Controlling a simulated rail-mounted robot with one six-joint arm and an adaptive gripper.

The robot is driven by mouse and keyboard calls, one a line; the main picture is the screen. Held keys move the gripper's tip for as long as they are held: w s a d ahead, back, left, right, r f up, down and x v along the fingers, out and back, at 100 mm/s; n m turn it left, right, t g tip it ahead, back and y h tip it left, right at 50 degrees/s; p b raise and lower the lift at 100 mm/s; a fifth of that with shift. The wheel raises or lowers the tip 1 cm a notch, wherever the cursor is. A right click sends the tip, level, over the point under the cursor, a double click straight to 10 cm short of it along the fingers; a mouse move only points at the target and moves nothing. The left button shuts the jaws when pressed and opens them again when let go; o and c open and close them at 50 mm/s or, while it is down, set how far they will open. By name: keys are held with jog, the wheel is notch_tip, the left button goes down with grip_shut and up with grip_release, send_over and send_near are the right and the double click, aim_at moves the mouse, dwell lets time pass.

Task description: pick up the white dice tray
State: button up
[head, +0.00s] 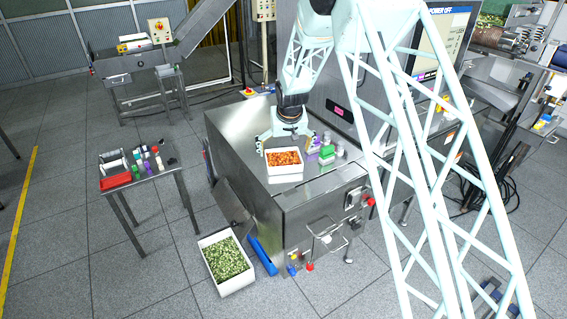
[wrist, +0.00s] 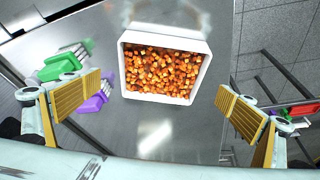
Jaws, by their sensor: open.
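The white dice tray (head: 285,178), filled with orange cubes, rests on the steel machine top near its front edge. In the wrist view the tray (wrist: 156,98) lies at upper middle, seen from above, its rim fully visible. My gripper (head: 286,148) is above and just behind the tray in the head view. In the wrist view my gripper (wrist: 162,108) is open, with a yellow-padded finger well out to each side of the tray. Nothing is between the fingers, and neither touches the tray.
Green, purple and grey items (head: 327,151) stand right of the tray on the steel top (head: 235,130). A side table (head: 150,182) with a red tray and small bottles stands left. A white crate of green pieces (head: 228,288) sits on the floor.

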aim_at(283, 159)
jog(key=shift+w+f, duration=0.15)
jog(key=shift+f, duration=0.1)
dwell(0.3)
jog(key=shift+p+x, duration=0.35)
jog(key=shift+x, duration=2.2)
jog(key=shift+a, duration=0.15)
jog(key=shift+c, duration=0.9)
jog(key=c, duration=0.8)
